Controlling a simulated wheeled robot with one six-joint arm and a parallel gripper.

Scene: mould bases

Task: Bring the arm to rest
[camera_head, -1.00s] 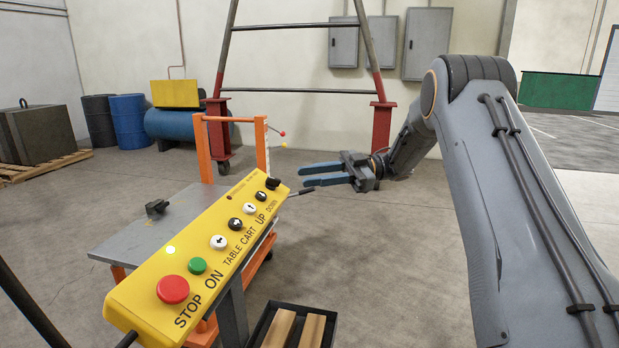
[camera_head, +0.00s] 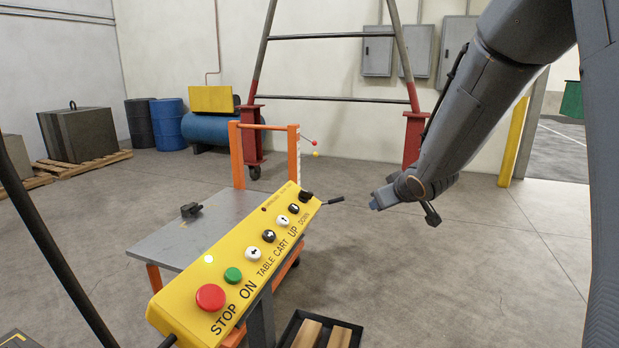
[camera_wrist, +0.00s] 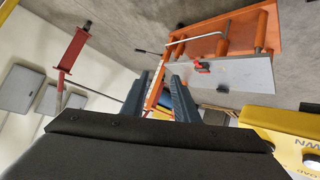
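My arm reaches down from the upper right in the head view. My gripper (camera_head: 384,198) hangs in the air to the right of the yellow control panel, apart from it. In the head view the fingers are seen nearly end-on. In the wrist view my gripper (camera_wrist: 160,82) shows two dark blue fingers standing apart with nothing held between them. The yellow control panel (camera_head: 190,306) has a red stop button, a green button, several black and white buttons and a lit lamp. Its corner shows at the right of the wrist view (camera_wrist: 262,119).
A grey lift table (camera_head: 165,240) with an orange frame (camera_head: 236,157) stands behind the panel. A black tray (camera_head: 288,330) with wooden blocks lies on the floor below. A red-footed gantry frame (camera_head: 413,140) stands behind. The floor right of the panel is clear.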

